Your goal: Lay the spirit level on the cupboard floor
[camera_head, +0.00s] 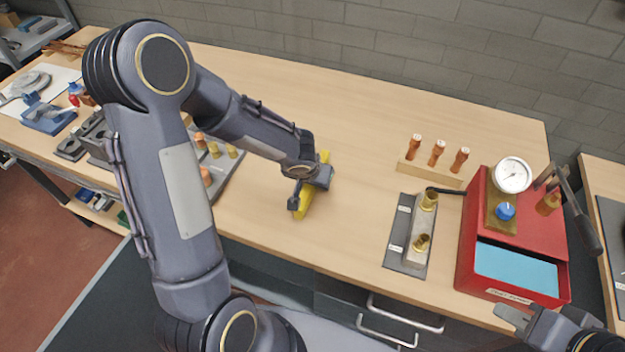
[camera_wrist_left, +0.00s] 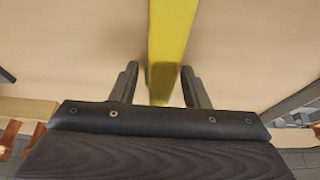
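The yellow spirit level (camera_head: 304,205) lies on the wooden workbench, partly hidden by my left gripper. My left gripper (camera_head: 310,185) is low over it. In the left wrist view, the yellow spirit level (camera_wrist_left: 172,45) runs between the two open fingers (camera_wrist_left: 160,75). The right finger looks very near its edge, and a gap shows on the left. My right gripper (camera_head: 520,312) is at the lower right, apart from the bench things; it looks open and empty. I cannot make out a cupboard floor; dark fronts with silver handles (camera_head: 405,314) show under the bench.
A red case (camera_head: 540,235) with a gauge (camera_head: 512,175) stands at the bench's right. Beside it are a grey plate with brass fittings (camera_head: 408,245) and a wooden block with copper pieces (camera_head: 430,172). Another fittings plate (camera_head: 230,175) is behind my left arm. The back middle is clear.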

